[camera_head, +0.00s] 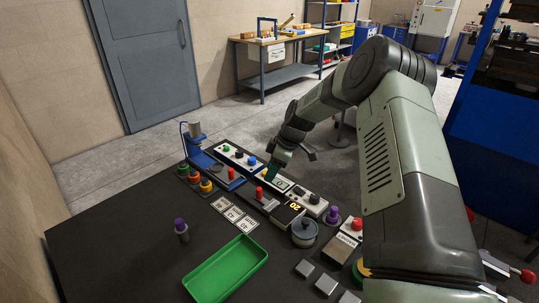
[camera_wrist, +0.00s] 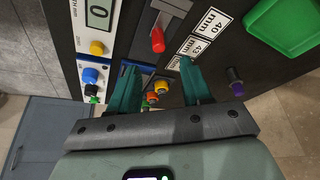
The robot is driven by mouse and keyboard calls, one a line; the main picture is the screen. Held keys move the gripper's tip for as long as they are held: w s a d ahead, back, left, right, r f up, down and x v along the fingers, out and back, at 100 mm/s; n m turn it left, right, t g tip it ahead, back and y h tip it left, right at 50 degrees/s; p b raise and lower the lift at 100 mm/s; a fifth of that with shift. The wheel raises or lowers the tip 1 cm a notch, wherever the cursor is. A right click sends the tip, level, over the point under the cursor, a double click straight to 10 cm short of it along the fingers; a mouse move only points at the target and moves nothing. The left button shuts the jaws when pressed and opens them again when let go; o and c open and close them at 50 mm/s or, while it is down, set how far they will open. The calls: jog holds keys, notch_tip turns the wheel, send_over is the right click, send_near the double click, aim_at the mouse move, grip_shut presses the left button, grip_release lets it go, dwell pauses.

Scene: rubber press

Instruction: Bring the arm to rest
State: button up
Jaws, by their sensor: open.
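My arm (camera_head: 400,150) reaches from the right side over the black bench, bent at a high elbow. My gripper (camera_head: 275,172) hangs above the row of panels at the bench's far side, partly hidden by its own wrist. In the wrist view my gripper (camera_wrist: 158,80) shows two teal fingers set wide apart, open and with nothing held between them. Small orange, yellow and red knobs (camera_wrist: 155,90) show beyond the gap, below the fingers. A red-handled lever (camera_wrist: 157,40) stands ahead of the fingers.
The bench (camera_head: 120,240) carries a green tray (camera_head: 226,270), a purple-topped piece (camera_head: 181,230), size labels (camera_head: 233,214), a round grey pot (camera_head: 304,232) and a blue stand (camera_head: 196,150) at the back left. A large blue machine (camera_head: 495,110) stands at right. The bench's left front is mostly clear.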

jog(key=s+d+r+m+t+h, duration=0.1)
jog(key=s+r+m, duration=0.1)
jog(key=s+r, duration=0.45)
jog(key=s+d+r+m+h, duration=0.1)
jog(key=s+r+m, duration=0.15)
jog(key=r, duration=0.75)
jog(key=s+d+r+m+t+h, duration=0.1)
jog(key=s+r+h, duration=0.1)
jog(key=s+r, duration=0.55)
jog(key=s+d+r+m+t, duration=0.1)
jog(key=s+r+m, duration=0.1)
jog(key=s, duration=0.6)
jog(key=s+d+r+m+t, duration=0.1)
jog(key=s+d+r+m, duration=0.1)
jog(key=s, duration=0.6)
jog(key=s+d+r+m, duration=0.1)
jog(key=s+r+m, duration=0.2)
jog(key=s+m, duration=0.3)
jog(key=shift+s+d+r+t, duration=0.2)
jog(key=shift+s+r+t, duration=0.15)
jog(key=shift+s, duration=0.55)
